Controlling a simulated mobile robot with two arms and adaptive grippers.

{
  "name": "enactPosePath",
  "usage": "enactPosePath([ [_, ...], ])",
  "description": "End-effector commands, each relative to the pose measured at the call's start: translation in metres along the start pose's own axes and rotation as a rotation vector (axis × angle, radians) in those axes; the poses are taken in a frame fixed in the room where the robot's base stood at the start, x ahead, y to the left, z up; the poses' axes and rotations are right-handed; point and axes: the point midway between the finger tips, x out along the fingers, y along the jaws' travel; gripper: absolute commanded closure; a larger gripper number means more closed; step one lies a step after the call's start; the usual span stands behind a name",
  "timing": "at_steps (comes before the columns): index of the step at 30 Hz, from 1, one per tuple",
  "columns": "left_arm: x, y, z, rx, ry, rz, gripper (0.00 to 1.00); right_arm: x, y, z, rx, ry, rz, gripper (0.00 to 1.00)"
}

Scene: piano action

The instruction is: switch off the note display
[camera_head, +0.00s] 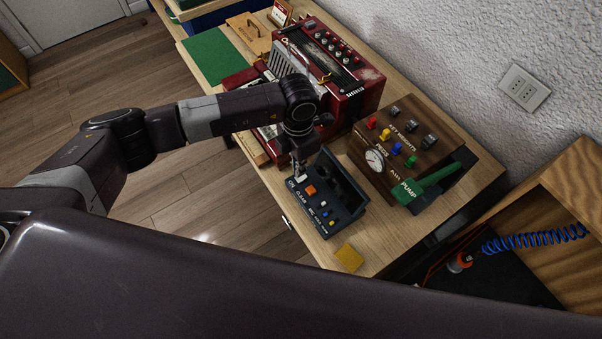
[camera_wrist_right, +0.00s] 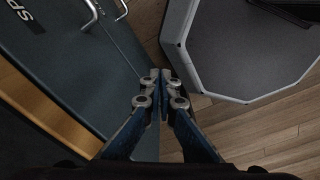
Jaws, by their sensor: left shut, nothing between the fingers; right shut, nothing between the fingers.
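The note display (camera_head: 345,185) is a dark box on the bench, with a panel sloping toward the bench's front edge. The panel carries a white switch (camera_head: 300,178) beside the word ON, an orange button (camera_head: 310,190) by the word CLEAR, and several small coloured buttons. My left gripper (camera_head: 298,168) points down at the panel's left end, right above the white switch. It looks shut and empty; whether it touches the switch I cannot tell. In the right wrist view my right gripper (camera_wrist_right: 161,78) is shut and empty, away from the display.
A red accordion-like box (camera_head: 350,85) stands behind my left arm. A wooden box (camera_head: 410,140) with coloured knobs, a gauge and a green pump handle (camera_head: 425,185) stands right of the display. A yellow pad (camera_head: 349,258) lies near the front edge. A grey panelled object (camera_wrist_right: 240,50) is near my right gripper.

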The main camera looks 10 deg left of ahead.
Motion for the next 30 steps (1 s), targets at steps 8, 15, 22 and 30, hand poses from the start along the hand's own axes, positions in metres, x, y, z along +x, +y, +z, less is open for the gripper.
enactPosePath([
  [8, -0.025, 0.000, 0.000, -0.001, -0.001, 0.000, 1.00, -0.015, 0.000, -0.001, 0.000, 0.000, 0.000, 1.00],
  [15, -0.041, 0.000, 0.000, -0.002, 0.000, 0.000, 1.00, -0.024, 0.000, -0.002, 0.000, 0.000, 0.000, 1.00],
  [22, -0.041, 0.000, 0.000, -0.002, 0.000, 0.000, 1.00, -0.023, 0.000, -0.002, 0.000, -0.001, 0.000, 1.00],
  [30, -0.041, 0.000, 0.000, -0.001, 0.000, 0.000, 1.00, -0.023, 0.000, -0.002, 0.000, -0.001, 0.000, 1.00],
])
